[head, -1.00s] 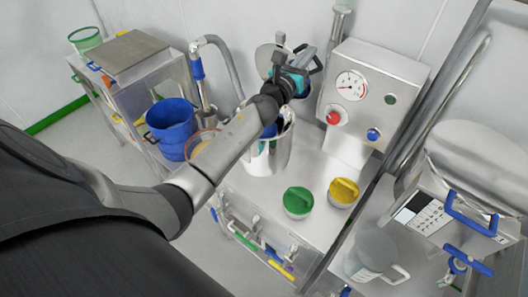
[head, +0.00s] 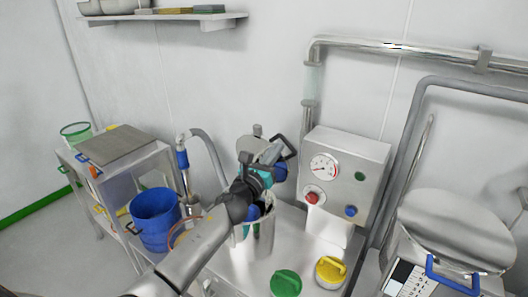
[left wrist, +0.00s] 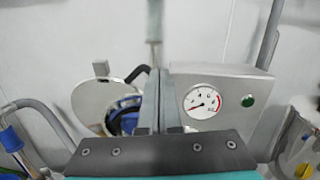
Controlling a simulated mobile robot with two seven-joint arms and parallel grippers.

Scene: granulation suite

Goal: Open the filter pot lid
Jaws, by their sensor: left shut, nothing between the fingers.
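The filter pot (head: 252,243) is a shiny metal cylinder on the steel bench in the head view, partly hidden by my left arm. Its round metal lid (head: 250,145) stands raised and tilted up behind the pot's mouth. It also shows as a disc in the left wrist view (left wrist: 88,103), with a dark handle beside my fingers. My left gripper (head: 271,153) is above the pot, in front of the lid. Its fingers (left wrist: 159,98) are shut with nothing between them. Whether they touch the lid or handle I cannot tell. My right gripper is not in view.
A gauge box (head: 343,172) with red and blue knobs stands right of the pot. Green (head: 286,283) and yellow (head: 330,270) caps sit in front. A blue bucket (head: 157,222) and a steel cart (head: 115,148) are at left. A bent grey hose rises left of the pot.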

